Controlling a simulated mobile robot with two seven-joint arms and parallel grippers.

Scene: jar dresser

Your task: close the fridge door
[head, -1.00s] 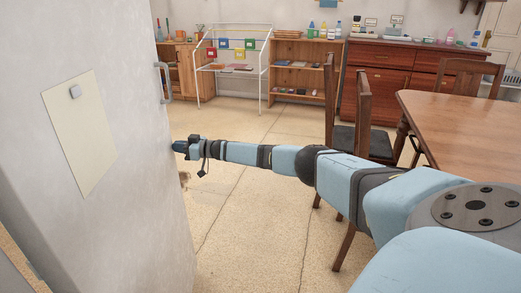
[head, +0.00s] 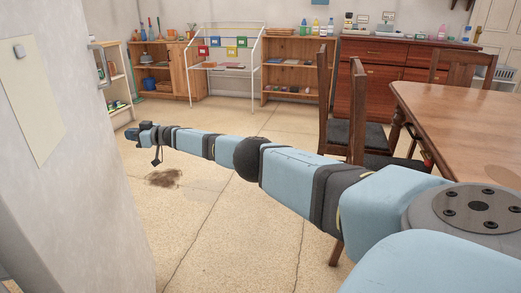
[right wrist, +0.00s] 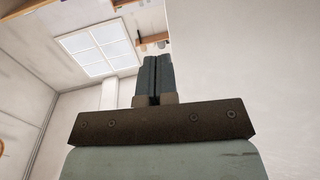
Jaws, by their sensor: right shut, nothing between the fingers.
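The fridge door (head: 70,190) is the large pale panel along the left edge of the head view. A paper sheet (head: 32,95) held by a small magnet is on its face, and a grey handle (head: 97,62) shows near its far edge. My right gripper (head: 130,133) is at the door's far edge, its tip close to that edge; I cannot tell whether it touches. In the right wrist view its fingers (right wrist: 154,80) are together and empty, with a pale flat surface close on the right. The fridge's inside is hidden. My left gripper is not in view.
A wooden table (head: 470,110) with chairs (head: 345,110) stands at the right. A white rack (head: 226,65), wooden shelves (head: 295,75) and a red-brown dresser (head: 385,75) line the back wall. The floor between is open, with a brown stain (head: 163,178).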

